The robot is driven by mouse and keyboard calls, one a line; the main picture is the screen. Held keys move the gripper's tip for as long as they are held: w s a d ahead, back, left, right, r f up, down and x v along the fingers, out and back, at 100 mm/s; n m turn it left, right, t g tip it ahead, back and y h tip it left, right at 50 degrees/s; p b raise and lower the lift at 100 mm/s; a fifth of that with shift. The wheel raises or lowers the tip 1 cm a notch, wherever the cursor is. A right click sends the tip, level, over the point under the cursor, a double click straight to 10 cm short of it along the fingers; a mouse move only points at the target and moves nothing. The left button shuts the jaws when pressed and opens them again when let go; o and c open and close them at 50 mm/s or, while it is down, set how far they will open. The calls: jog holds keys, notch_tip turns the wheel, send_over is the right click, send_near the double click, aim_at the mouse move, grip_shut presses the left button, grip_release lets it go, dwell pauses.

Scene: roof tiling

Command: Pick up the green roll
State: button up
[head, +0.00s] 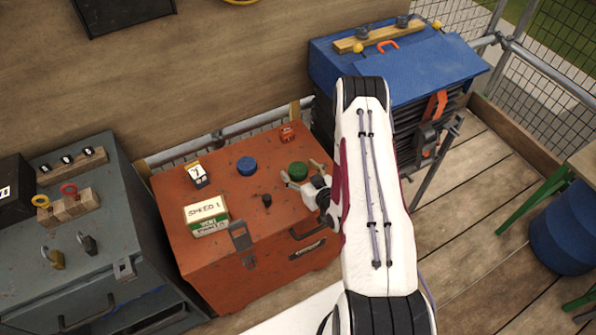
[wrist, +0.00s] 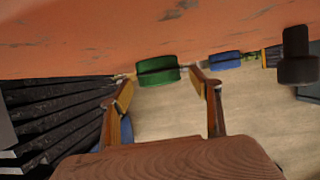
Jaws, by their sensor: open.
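The green roll (head: 297,171) sits on top of the orange chest (head: 222,262), near its back right. In the wrist view the green roll (wrist: 157,71) shows at the far end of my gripper (wrist: 161,82), between the two spread fingertips. My gripper (head: 301,173) reaches in from the right, low over the chest top, with a finger on either side of the roll. Gaps show between the roll and both fingers in the wrist view. I cannot tell how far the tips reach past it.
A blue roll (head: 247,166) stands left of the green one. A black knob (head: 267,199) is in front, and a SPEED 1 box (head: 207,213) lies at front left. A small orange block (head: 287,134) is behind. A blue toolbox (head: 400,75) stands at back right.

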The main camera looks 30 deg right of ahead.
jog(key=shift+x, duration=1.05)
jog(key=c, duration=1.3)
